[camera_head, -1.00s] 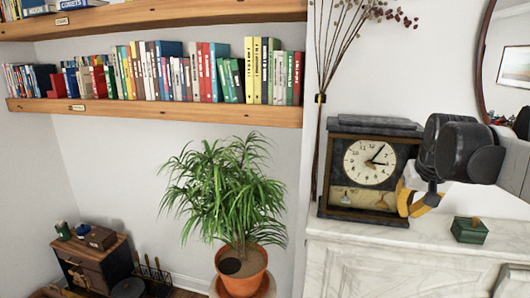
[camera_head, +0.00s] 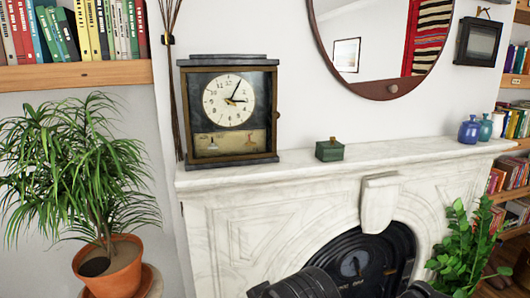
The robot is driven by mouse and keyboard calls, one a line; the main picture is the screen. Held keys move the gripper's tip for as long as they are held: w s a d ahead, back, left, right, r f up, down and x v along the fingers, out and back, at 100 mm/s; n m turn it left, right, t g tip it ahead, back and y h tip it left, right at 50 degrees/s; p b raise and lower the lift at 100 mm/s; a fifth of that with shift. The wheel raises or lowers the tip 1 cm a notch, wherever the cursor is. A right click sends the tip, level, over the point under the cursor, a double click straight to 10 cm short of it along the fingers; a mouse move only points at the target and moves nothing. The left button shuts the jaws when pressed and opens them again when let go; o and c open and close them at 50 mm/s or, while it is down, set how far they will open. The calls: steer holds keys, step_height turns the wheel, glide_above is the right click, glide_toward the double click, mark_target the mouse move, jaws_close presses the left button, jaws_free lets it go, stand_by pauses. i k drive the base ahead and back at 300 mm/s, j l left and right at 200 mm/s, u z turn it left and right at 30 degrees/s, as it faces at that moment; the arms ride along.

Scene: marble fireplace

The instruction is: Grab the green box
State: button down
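The green box (camera_head: 330,150) is small and dark green, with a small knob on its lid. It sits on the white marble mantel, to the right of the clock and below the round mirror. Only dark parts of my arm show at the bottom edge of the view, below the mantel and in front of the fireplace opening. My gripper's fingers are not in view. Nothing touches the box.
A clock (camera_head: 229,108) stands on the mantel (camera_head: 360,158) left of the box. Blue and teal vases (camera_head: 469,130) stand at its right end. The mantel around the box is clear. Potted plants stand at left (camera_head: 113,265) and lower right (camera_head: 463,245).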

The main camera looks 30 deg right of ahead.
mark_target(326, 156)
steer(key=k+l+u, duration=0.15)
steer(key=l, duration=2.55)
steer(key=i, duration=0.05)
